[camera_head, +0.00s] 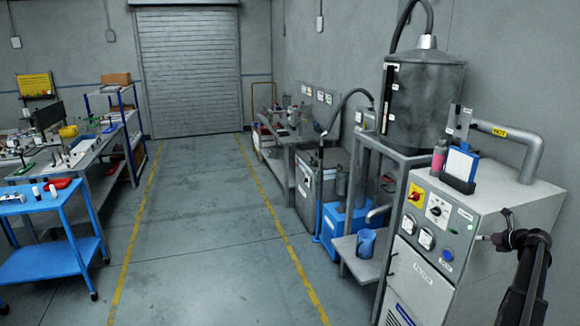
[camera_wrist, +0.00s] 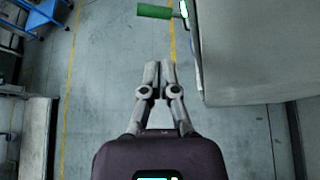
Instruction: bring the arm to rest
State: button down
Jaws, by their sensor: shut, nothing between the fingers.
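My gripper (camera_wrist: 158,72) shows in the wrist view, with its two fingers together and nothing between them. It hangs over bare grey floor, apart from the pale cabinet to its right. In the head view, part of my dark arm stands at the lower right, in front of the grey cabinet (camera_head: 479,212). I cannot clearly make out the fingertips in that view.
A green handle (camera_wrist: 154,11) is beyond the fingers. A pink bottle (camera_head: 439,157) and a blue-and-white holder (camera_head: 460,166) stand on the cabinet. A blue cart (camera_head: 50,261) stands at left. The aisle between the yellow lines is clear.

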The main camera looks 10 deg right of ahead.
jog(key=w+a+f+n+g+y, duration=0.1)
jog(key=w+a+f+n+g, duration=0.15)
jog(key=a+n, duration=0.7)
jog(key=w+a+f+n+g+b, duration=0.1)
jog(key=a+f+n+g, duration=0.15)
jog(key=a, duration=1.45)
jog(key=w+a+f+n+g+y, duration=0.1)
jog(key=a+f+n+g, duration=0.3)
jog(key=a, duration=0.9)
jog(key=s+a+f+n+g+h, duration=0.1)
jog(key=s+a+n, duration=0.4)
jog(key=a+n, duration=0.2)
jog(key=s+a+f+n+g+h+b, duration=0.1)
jog(key=s+a+n+h, duration=0.1)
jog(key=s+a+n, duration=0.4)
jog(key=s+a+f+n+h, duration=0.1)
jog(key=s+a+n, duration=0.4)
jog(key=a, duration=1)
jog(key=shift+s+f+n+g+h+b, duration=0.15)
jog(key=shift+n+g+h+b, duration=0.3)
jog(key=shift+n, duration=0.95)
jog(key=shift+a, duration=0.1)
